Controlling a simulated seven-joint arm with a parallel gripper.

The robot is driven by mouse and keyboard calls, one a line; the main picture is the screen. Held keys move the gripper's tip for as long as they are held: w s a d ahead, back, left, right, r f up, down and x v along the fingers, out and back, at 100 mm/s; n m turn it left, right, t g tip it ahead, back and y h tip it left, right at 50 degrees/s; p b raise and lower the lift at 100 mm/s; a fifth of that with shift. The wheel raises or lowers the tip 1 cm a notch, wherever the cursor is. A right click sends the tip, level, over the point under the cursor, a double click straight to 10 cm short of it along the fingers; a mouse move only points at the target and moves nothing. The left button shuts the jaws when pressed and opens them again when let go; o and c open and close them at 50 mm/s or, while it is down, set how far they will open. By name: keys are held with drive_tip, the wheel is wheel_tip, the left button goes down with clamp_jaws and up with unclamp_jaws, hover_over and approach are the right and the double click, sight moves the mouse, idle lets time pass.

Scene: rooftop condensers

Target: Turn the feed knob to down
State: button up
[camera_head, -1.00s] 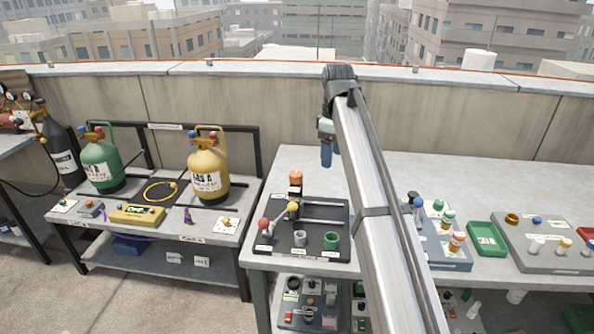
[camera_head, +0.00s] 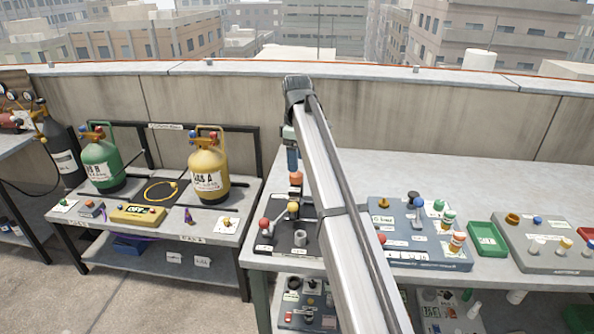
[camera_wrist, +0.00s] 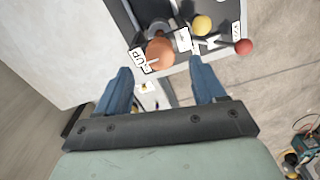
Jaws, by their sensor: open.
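An orange knob (camera_head: 296,179) stands at the back of a dark panel (camera_head: 311,246) on the right-hand bench. In the wrist view the knob (camera_wrist: 158,53) has a white label that seems to read UP beside it. Another small label by it is not legible, and I cannot read the word feed. My gripper (camera_head: 292,157) is just above and behind the knob in the head view. In the wrist view its blue fingers (camera_wrist: 160,76) are apart and empty, with the knob beyond the gap between their tips, not gripped.
A red-ball lever (camera_head: 264,223), a yellow ball (camera_head: 293,206) and a grey cup (camera_head: 300,238) share the dark panel. My arm covers its right part. A blue-grey panel (camera_head: 440,256) and a green tray (camera_head: 487,238) lie right. A yellow cylinder (camera_head: 208,168) stands on the left bench.

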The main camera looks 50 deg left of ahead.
sight(297, 174)
drive_tip(key=shift+f, duration=2.35)
drive_tip(key=c, duration=1.1)
